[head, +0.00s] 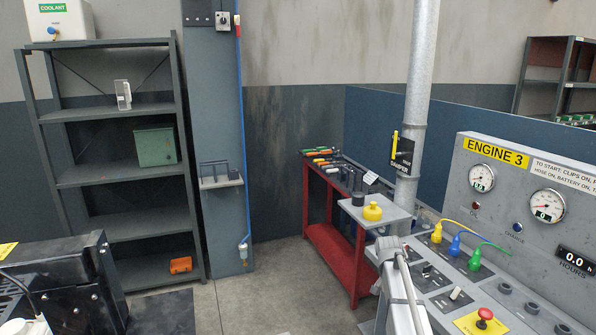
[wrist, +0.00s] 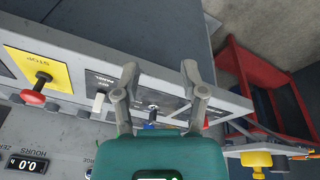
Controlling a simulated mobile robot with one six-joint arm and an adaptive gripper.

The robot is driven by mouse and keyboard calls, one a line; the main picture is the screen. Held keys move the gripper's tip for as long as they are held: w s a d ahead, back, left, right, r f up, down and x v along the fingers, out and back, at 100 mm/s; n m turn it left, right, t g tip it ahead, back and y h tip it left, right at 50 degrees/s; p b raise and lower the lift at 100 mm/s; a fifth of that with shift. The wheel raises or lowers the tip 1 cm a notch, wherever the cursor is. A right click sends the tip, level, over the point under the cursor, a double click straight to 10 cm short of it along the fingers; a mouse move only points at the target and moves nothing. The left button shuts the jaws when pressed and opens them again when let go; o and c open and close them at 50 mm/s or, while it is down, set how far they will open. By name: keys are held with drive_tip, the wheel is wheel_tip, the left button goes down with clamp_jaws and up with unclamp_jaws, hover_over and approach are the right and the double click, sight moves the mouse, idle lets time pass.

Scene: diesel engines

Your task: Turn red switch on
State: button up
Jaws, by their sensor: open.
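The control panel (head: 555,205) marked ENGINE 3 stands at the right, with a grey console ledge below it. The clearest red control is a red mushroom knob (head: 485,314) on a yellow plate; in the wrist view this red knob (wrist: 33,97) is at the left, on a plate marked STOP. A white toggle (wrist: 99,100) on a dark PANEL plate is left of my gripper. My gripper (wrist: 160,70) is open and empty over the ledge, with a small silver control (wrist: 153,107) seen between its fingers.
Yellow (head: 437,233), blue (head: 455,246) and green (head: 475,262) cable plugs stand on the console. A red tool cart (head: 327,240) and a vertical pipe (head: 420,85) are behind it. Shelving (head: 110,175) is at the left; the middle floor is clear.

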drive_tip(key=s+a+f+n+b, duration=0.1)
drive_tip(key=s+a, duration=0.3)
drive_tip(key=s, duration=0.4)
drive_tip(key=s+a+f+n+y+b, duration=0.1)
drive_tip(key=s+a+f+n+b, duration=0.1)
drive_tip(key=s, duration=0.7)
drive_tip(key=s+a+f+n+g+y+b, duration=0.1)
drive_tip(key=s+a+f+n+b, duration=0.1)
drive_tip(key=s+a+n, duration=0.3)
drive_tip(key=s+a+f, duration=0.1)
drive_tip(key=s+a, duration=0.1)
drive_tip(key=s, duration=0.1)
drive_tip(key=shift+s+a+f, duration=0.15)
drive_tip(key=shift+a, duration=0.25)
